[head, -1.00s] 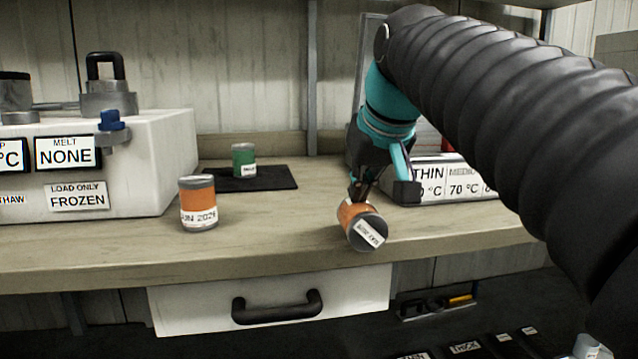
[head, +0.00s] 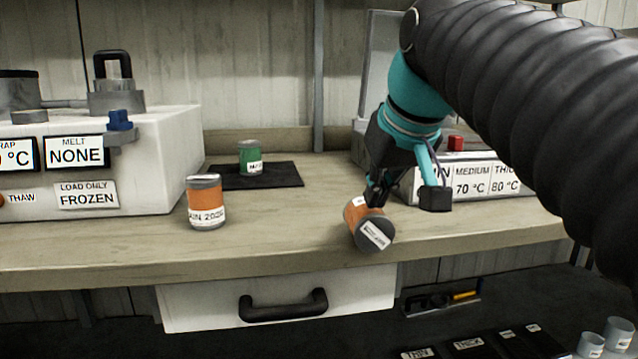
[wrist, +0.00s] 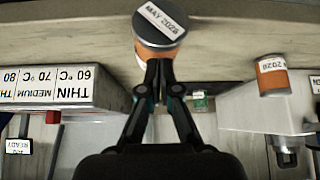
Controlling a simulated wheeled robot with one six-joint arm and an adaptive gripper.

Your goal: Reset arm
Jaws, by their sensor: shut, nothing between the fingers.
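My gripper (head: 374,198) is shut and empty, pointing down at the bench. An orange can (head: 360,212) labelled MAY 2028 lies tipped right at its fingertips, near the front edge, its dark labelled end facing the head camera. In the wrist view the can (wrist: 158,30) is just beyond the closed fingertips (wrist: 159,66). I cannot tell whether they touch it. My arm reaches in from the right.
Another orange can (head: 206,202) stands upright left of my gripper. A green can (head: 250,158) stands on a black mat (head: 285,175) behind. A white machine (head: 170,150) is at left, a temperature-labelled box (head: 483,182) at right. A drawer (head: 210,306) is below the bench.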

